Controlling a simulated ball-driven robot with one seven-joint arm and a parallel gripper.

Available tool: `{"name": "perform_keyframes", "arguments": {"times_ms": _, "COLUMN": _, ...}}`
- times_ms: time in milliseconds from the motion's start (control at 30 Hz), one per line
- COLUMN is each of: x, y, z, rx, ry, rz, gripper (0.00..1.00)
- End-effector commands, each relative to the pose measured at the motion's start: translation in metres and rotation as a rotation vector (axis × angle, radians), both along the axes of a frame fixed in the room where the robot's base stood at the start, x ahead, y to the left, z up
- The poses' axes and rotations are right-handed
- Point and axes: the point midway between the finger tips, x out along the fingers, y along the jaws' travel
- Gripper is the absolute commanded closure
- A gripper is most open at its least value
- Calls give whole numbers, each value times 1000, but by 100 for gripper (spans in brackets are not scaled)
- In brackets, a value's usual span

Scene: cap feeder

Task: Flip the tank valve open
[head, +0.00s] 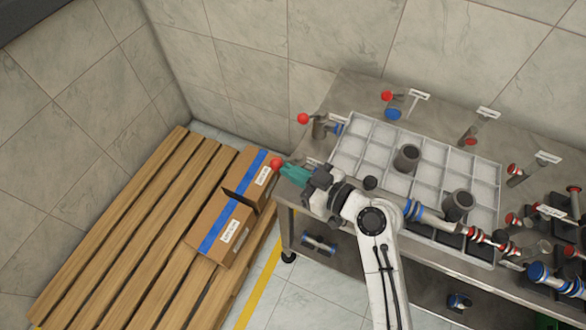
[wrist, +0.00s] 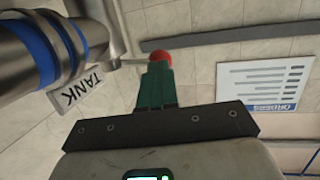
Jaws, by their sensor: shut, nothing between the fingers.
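The tank valve's lever ends in a red ball knob (head: 276,164), which also shows in the wrist view (wrist: 161,56) just beyond my fingertips. A thin pale rod (wrist: 133,62) runs left from the knob toward a grey pipe with blue bands (wrist: 40,50). A white plate reading TANK (wrist: 75,90) sits beside this pipe. My gripper (head: 285,172), with green fingers, reaches left past the table's edge. Its fingers (wrist: 156,75) are shut and empty, with the tips at the knob; I cannot tell if they touch it. The valve body is mostly hidden in the head view.
A grey divided tray (head: 345,165) holding dark cylinders (head: 407,158) covers much of the metal table. A cardboard box (head: 228,222) lies on a wooden pallet (head: 110,235) at the left. A ORDERS sign (wrist: 262,83) hangs on the wall.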

Motion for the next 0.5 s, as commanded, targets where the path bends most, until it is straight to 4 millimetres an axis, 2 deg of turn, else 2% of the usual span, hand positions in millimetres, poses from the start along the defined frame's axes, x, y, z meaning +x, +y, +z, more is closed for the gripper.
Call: {"name": "perform_keyframes", "arguments": {"times_ms": 500, "x": -1, "y": 2, "z": 1, "rx": 0, "ry": 0, "rz": -27, "gripper": 100}}
